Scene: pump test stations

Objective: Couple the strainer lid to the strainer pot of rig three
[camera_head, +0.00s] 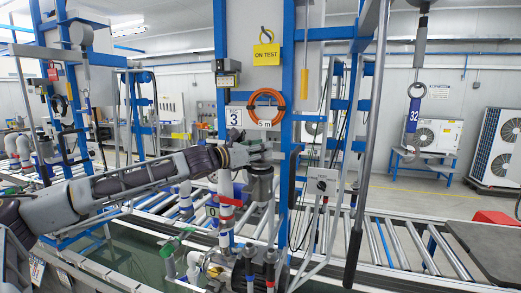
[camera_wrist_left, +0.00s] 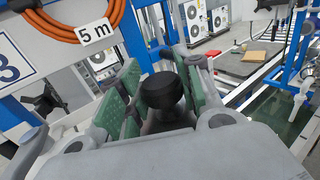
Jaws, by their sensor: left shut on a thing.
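My left gripper (camera_head: 262,152) reaches in from the left at rig three, marked by a "3" sign (camera_head: 234,117). In the left wrist view its green-padded fingers (camera_wrist_left: 165,88) are shut around a black round knob (camera_wrist_left: 162,91), which looks like the handle of the strainer lid. The dark grey strainer pot (camera_head: 262,187) stands upright directly below the gripper in the head view. The lid's rim is mostly hidden by the fingers. I cannot tell whether the lid touches or is seated on the pot. My right gripper is not in view.
A blue frame post (camera_head: 289,60) stands close behind the gripper, with an orange hose coil (camera_head: 267,106) hanging above it. White pipes with red and blue fittings crowd the left of the pot. A roller conveyor (camera_head: 400,243) runs to the right.

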